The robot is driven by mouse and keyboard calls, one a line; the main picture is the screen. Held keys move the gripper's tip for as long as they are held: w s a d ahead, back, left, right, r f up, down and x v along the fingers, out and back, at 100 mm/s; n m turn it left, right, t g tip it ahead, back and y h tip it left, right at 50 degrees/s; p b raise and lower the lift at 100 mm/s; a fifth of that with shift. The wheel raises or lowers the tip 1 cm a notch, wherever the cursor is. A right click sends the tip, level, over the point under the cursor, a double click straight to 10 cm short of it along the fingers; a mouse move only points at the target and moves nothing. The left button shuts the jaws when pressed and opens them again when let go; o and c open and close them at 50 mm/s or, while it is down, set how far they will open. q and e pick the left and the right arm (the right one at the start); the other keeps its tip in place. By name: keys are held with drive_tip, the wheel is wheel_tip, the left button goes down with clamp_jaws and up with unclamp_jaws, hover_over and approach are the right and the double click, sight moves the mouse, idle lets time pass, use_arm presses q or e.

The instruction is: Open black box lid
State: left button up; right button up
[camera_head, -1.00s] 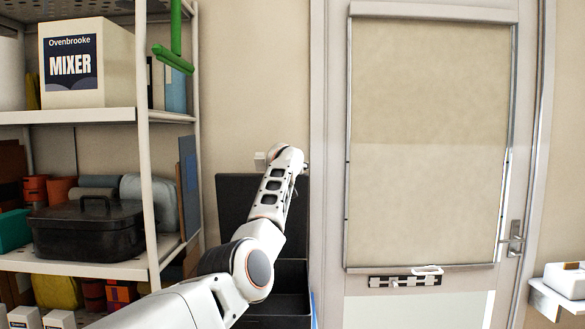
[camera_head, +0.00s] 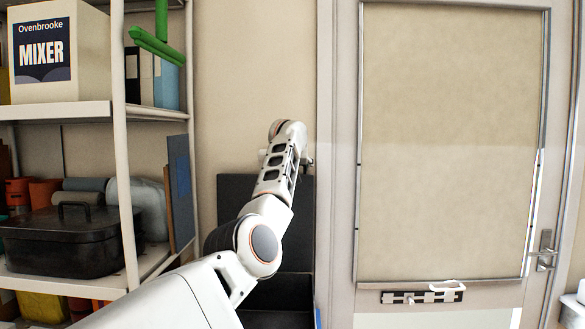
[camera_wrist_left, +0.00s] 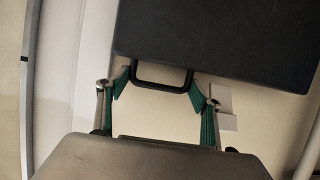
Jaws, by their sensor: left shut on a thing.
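The black box (camera_head: 290,290) is at the bottom middle of the head view, partly behind my left arm. Its dark lid (camera_head: 236,192) stands upright at the back, close to the wall, and the box is open. In the left wrist view the lid (camera_wrist_left: 220,40) fills the upper right, with a black loop handle (camera_wrist_left: 162,85) at its edge. In the head view my arm hides the gripper. My right gripper is not in view.
A white shelf unit (camera_head: 118,150) stands left, holding a mixer carton (camera_head: 88,50) and a black lidded roasting pan (camera_head: 65,245). A door (camera_head: 455,150) with a metal handle (camera_head: 545,250) is on the right. The wall is close behind the lid.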

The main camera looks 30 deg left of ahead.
use_arm(q)
drive_tip(key=shift+r, duration=0.4)
drive_tip(key=o, duration=1.2)
drive_tip(key=shift+o, duration=0.3)
drive_tip(key=shift+s+d, duration=0.2)
drive_tip(key=shift+w+f, duration=0.1)
drive_tip(key=shift+f, duration=0.05)
drive_tip(key=v, duration=1.2)
drive_tip(key=shift+s, duration=0.2)
